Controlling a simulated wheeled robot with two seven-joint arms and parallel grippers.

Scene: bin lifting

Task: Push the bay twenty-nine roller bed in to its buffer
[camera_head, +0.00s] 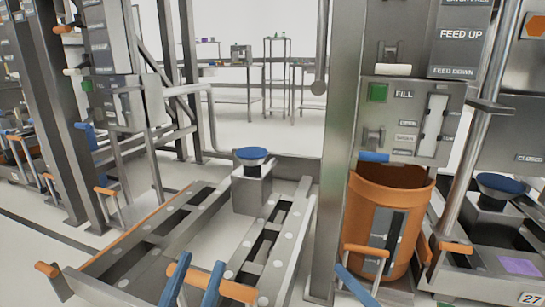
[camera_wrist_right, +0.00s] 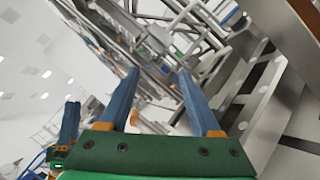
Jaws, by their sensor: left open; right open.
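The roller bed (camera_head: 283,245) lies low in the head view, left of the thick post. It has two grey rails with round rollers; its bay number is not visible. An orange bar handle (camera_head: 240,291) crosses its near end. My left gripper (camera_head: 204,262) is open, its two blue fingers overlapping the handle in the picture; contact is unclear. My right gripper (camera_head: 345,274) shows only as blue fingertip at the bottom, right of the post. The right wrist view shows its two blue fingers (camera_wrist_right: 160,95) apart and empty, with roller rails (camera_wrist_right: 255,100) to the right.
A grey block with a blue top (camera_head: 252,185) stands at the bed's far end. An orange bin (camera_head: 415,230) stands right of the post (camera_head: 340,140). The neighbouring bay (camera_head: 530,297) at lower right is marked 27. White floor (camera_head: 50,220) is open at left.

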